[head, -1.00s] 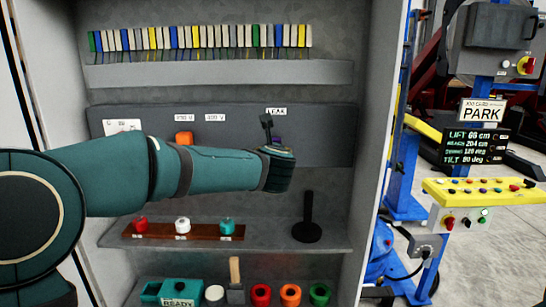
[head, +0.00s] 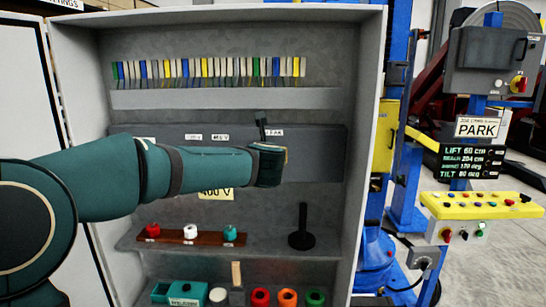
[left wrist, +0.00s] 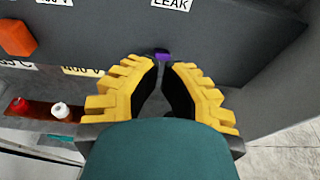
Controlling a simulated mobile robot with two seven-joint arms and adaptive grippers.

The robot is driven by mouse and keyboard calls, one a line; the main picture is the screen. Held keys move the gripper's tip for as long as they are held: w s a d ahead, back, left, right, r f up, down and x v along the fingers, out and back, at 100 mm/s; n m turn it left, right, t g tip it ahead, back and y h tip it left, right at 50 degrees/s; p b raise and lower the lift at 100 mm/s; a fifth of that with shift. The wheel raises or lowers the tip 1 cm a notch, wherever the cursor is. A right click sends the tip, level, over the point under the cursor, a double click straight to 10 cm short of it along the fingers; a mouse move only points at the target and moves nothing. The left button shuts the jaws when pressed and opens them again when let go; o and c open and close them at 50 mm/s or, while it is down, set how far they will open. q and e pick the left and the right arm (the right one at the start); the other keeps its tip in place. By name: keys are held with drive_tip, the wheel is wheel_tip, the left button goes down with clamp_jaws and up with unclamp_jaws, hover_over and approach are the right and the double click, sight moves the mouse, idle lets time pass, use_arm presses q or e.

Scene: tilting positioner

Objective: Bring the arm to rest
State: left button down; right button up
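My left arm reaches in from the left in the head view, in front of an open grey cabinet (head: 372,100). My left gripper (head: 284,155) is in front of the grey panel below the LEAK label, mostly hidden behind my wrist. In the left wrist view its yellow fingers (left wrist: 163,66) are apart with a narrow gap and nothing held between them. A purple block (left wrist: 162,55) on the panel shows just beyond the fingertips; contact cannot be told. A PARK sign (head: 478,127) hangs above a display (head: 468,162) with lift, reach and tilt lines. My right gripper is out of view.
A yellow control panel (head: 478,205) with buttons stands at right. The cabinet shelf holds a black stand (head: 302,238) and a brown rack (head: 205,238) with red, white and teal knobs. Several coloured rings (head: 288,298) sit lower. An orange block (left wrist: 16,38) is on the panel.

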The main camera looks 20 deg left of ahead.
use_arm(q)
drive_tip(key=shift+s+r, duration=0.15)
drive_tip(key=shift+r, duration=0.05)
idle(0.5)
drive_tip(key=s+d+f+m+g+h+b, duration=0.15)
drive_tip(key=f+m, duration=0.55)
drive_tip(key=f, duration=0.7)
drive_tip(key=s+d+f+m+g+h+b, duration=0.1)
drive_tip(key=s+d+f+m+g+b, duration=0.15)
drive_tip(key=f+m, duration=0.8)
drive_tip(key=s+d+f+m+g+h+b, duration=0.1)
drive_tip(key=s+d+f+m+h+b, duration=0.2)
drive_tip(key=f, duration=1.5)
drive_tip(key=s+d+f+m+g+h+b, duration=0.1)
drive_tip(key=s+f+m+g, duration=0.3)
drive_tip(key=s+f+m, duration=0.4)
drive_tip(key=s+d+f+m+g+h+b, duration=0.1)
drive_tip(key=s+d+f+m+g+b, duration=0.2)
drive_tip(key=s+f+m, duration=0.5)
drive_tip(key=s+d+f, duration=0.1)
drive_tip(key=s+f, duration=0.6)
drive_tip(key=s, duration=0.1)
drive_tip(key=shift+d+m+g, duration=0.25)
drive_tip(key=shift+m+g, duration=0.1)
drive_tip(key=shift+g, duration=0.05)
drive_tip(key=shift+h, duration=0.25)
